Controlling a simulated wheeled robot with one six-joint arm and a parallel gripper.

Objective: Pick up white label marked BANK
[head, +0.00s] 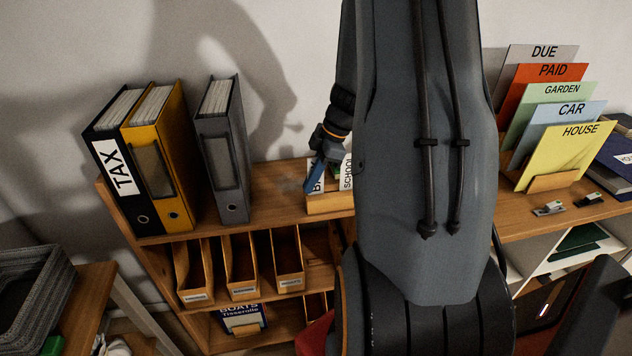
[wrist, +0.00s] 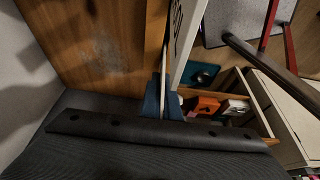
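The white label marked BANK (head: 317,181) stands upright in a small wooden box (head: 331,203) on top of the shelf. Its middle letters are covered by my gripper (head: 318,172). In the wrist view the label (wrist: 164,80) shows nearly edge-on as a thin white strip. The blue fingers of my gripper (wrist: 164,101) lie against both sides of it, with no clear gap. A second white label marked SCHOOL (head: 347,174) stands just to the right in the same box, partly hidden by my arm.
Grey (head: 222,150), yellow (head: 160,155) and black TAX (head: 118,170) binders stand to the left on the shelf. Coloured cards, HOUSE (head: 565,155) in front, stand at the right. The wall is close behind. Bare shelf top (head: 275,190) lies left of the box.

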